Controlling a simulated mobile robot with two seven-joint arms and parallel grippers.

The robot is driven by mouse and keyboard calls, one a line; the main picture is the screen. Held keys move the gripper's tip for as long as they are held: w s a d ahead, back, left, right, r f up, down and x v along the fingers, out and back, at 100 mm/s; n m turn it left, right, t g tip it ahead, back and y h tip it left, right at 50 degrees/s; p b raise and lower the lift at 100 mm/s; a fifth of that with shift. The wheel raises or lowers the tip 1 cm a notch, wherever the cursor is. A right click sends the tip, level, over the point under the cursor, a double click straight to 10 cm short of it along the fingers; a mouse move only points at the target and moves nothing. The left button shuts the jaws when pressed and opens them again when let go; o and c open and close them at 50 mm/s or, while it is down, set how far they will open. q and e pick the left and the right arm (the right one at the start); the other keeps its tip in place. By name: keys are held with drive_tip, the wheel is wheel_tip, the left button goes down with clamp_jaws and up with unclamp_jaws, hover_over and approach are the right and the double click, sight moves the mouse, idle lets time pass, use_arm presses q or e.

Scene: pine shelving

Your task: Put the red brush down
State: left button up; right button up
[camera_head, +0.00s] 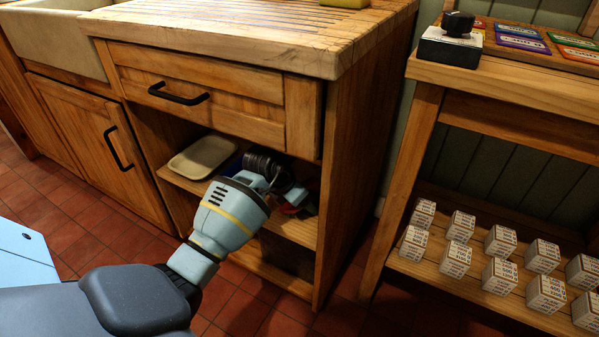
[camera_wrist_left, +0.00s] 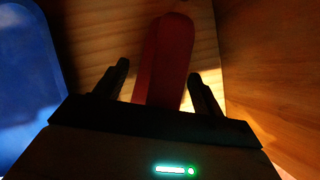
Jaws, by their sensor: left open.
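The red brush (camera_wrist_left: 168,50) lies on the wooden shelf board in the left wrist view, its long rounded red body running away from my left gripper (camera_wrist_left: 158,74). The two dark fingers stand apart on either side of the near part of the brush, with gaps visible beside it. In the head view my left arm reaches into the open compartment under the counter. A small patch of red (camera_head: 290,209) shows by the hand there; the rest of the brush is hidden. My right gripper is not in view.
A blue container (camera_wrist_left: 25,80) stands left of the gripper, and a wooden wall (camera_wrist_left: 270,75) is close on the right. A beige tray (camera_head: 203,157) sits on the shelf's left. A drawer (camera_head: 205,92) is above. Several small white boxes (camera_head: 500,241) stand on the right-hand rack.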

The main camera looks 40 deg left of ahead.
use_arm(q)
drive_tip(key=shift+s+r+p, duration=0.1)
drive_tip(key=shift+r+p, duration=0.2)
drive_tip(key=shift+r, duration=0.15)
drive_tip(key=shift+s+a+r+p, duration=0.1)
drive_tip(key=shift+s+r+p, duration=0.2)
drive_tip(key=shift+r+p, duration=0.15)
drive_tip(key=p, duration=0.3)
approach(270, 225)
drive_tip(key=x, duration=0.3)
drive_tip(key=w+x, duration=0.1)
drive_tip(key=x, duration=0.1)
drive_tip(key=shift+w+r, duration=0.1)
drive_tip(key=shift+r, duration=0.05)
drive_tip(key=shift+s, duration=0.65)
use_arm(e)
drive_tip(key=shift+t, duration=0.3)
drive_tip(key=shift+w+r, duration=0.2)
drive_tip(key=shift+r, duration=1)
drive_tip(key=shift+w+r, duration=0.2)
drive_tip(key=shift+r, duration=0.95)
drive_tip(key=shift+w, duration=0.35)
